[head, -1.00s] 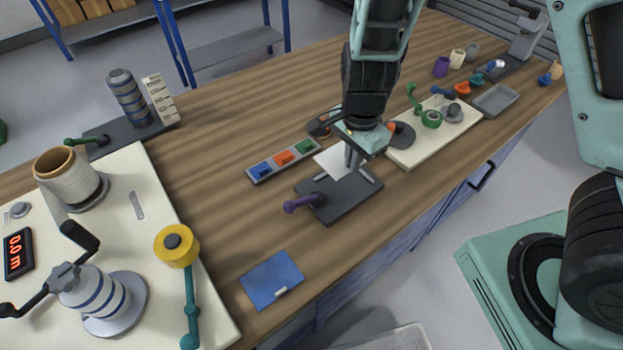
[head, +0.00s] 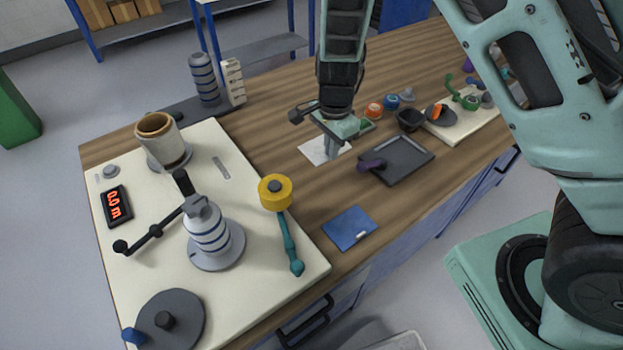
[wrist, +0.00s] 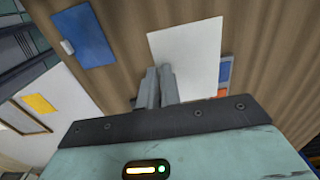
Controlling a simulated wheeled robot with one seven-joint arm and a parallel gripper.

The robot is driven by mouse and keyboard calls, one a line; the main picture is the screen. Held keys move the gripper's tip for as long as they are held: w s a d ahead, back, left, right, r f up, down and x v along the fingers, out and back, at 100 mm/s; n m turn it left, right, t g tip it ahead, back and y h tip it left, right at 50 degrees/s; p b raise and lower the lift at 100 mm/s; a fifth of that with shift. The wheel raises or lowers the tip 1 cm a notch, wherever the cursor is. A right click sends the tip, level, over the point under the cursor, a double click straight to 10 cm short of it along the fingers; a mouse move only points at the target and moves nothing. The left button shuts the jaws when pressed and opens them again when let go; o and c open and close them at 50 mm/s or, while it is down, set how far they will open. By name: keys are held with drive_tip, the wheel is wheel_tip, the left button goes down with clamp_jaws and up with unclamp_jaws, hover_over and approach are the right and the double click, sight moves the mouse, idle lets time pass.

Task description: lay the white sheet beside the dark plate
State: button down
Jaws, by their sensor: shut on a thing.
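The white sheet (head: 318,150) is on the left side of the dark plate (head: 408,160), apart from it, at or just above the wooden table. I cannot tell whether it touches the wood. The plate is flat, with a raised rim and a purple knob (head: 372,165) at its left edge. My gripper (head: 331,156) points down with its fingers shut on the sheet near its edge. In the wrist view the fingers (wrist: 157,84) overlap the sheet (wrist: 190,50) at its near left part. The plate does not show clearly there.
A blue folder (head: 350,228) lies in front of the sheet and also shows in the wrist view (wrist: 82,36). A cream board (head: 262,258) with a yellow-topped teal handle (head: 276,192) stands to the left. A coloured-block tray (head: 363,126) is partly hidden behind my gripper.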

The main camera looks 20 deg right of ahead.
sight(329, 182)
wheel_tip(329, 182, down, 9)
drive_tip(key=shift+r, duration=0.1)
idle(0.3)
drive_tip(key=shift+f, duration=0.2)
drive_tip(key=c, duration=1.6)
unclamp_jaws()
